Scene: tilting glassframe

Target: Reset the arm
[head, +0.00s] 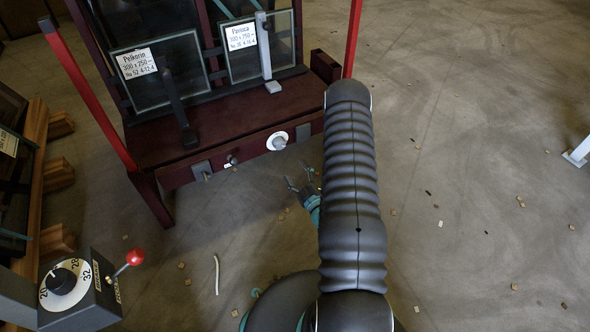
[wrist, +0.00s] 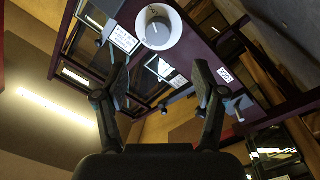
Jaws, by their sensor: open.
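My dark ribbed arm (head: 350,190) reaches up the middle of the head view. My gripper (head: 306,191) shows just left of it, partly hidden by the arm, below the front edge of the dark red glass frame (head: 230,120). In the wrist view my gripper (wrist: 160,80) has its two fingers wide apart with nothing between them. Past the fingers, a white round dial (wrist: 158,27) sits on the frame's front, apart from the gripper. The same dial (head: 277,141) is above and left of the gripper in the head view.
Two labelled glass panes (head: 160,75) (head: 258,45) stand in the frame. Red posts (head: 88,95) (head: 352,38) rise at its sides. A control box (head: 75,292) with a red-knobbed lever (head: 134,257) is at lower left. The floor (head: 480,190) at right is mostly open, with small scattered scraps.

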